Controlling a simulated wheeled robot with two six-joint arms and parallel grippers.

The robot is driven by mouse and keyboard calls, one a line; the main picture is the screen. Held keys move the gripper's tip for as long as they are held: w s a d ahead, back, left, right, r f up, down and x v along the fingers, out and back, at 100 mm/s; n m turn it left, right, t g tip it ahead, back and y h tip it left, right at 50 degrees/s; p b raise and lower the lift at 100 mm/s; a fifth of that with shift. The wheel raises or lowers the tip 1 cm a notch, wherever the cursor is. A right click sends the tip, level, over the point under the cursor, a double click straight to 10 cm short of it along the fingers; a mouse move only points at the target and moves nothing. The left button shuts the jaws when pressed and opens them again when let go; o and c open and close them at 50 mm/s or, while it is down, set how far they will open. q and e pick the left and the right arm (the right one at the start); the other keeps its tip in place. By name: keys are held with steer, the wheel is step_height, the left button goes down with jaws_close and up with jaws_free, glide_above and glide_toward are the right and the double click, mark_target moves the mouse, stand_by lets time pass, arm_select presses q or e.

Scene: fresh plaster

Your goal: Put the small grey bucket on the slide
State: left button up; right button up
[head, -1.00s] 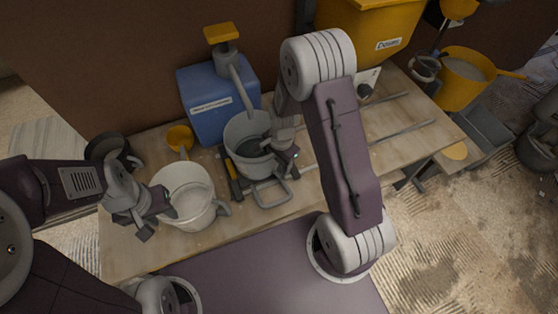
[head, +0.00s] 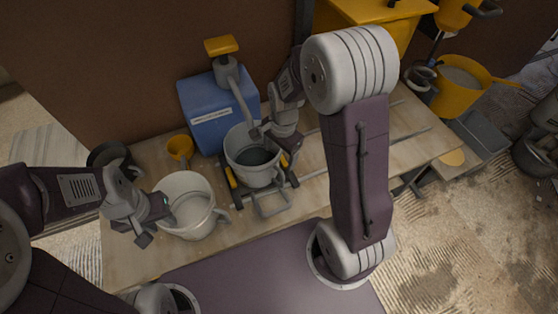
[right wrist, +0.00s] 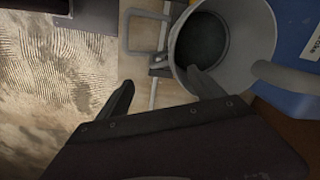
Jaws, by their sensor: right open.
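The small grey bucket (head: 238,158) stands upright on the slide, a carriage with a grey loop handle (head: 272,208) and black and yellow sides, on the workbench. My right gripper (head: 284,146) is beside the bucket's right rim, open and empty. In the right wrist view the bucket (right wrist: 255,30) is at the upper right. The right gripper's two fingers (right wrist: 160,82) are spread apart, one tip close to the bucket's wall. Part of the slide's handle (right wrist: 130,32) shows there too. My left gripper (head: 153,224) is at the left, beside a larger pale bucket, with its fingers apart.
The larger pale bucket (head: 188,220) stands left of the slide. A blue box (head: 203,112) with a yellow-topped lever and spout is behind the bucket. A small yellow cup (head: 180,146) and a dark pot (head: 108,154) are at the back left. Metal rails (head: 400,138) run right.

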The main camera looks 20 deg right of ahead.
steer(key=shift+r, duration=0.65)
steer(key=s+r+n, duration=0.1)
steer(key=s+n, duration=0.8)
steer(key=n, duration=0.3)
steer(key=shift+s+r+n, duration=0.2)
steer(key=shift+s+n, duration=0.2)
steer(key=shift+s+r+p, duration=0.1)
steer(key=shift+r+p, duration=0.35)
steer(key=shift+p, duration=0.05)
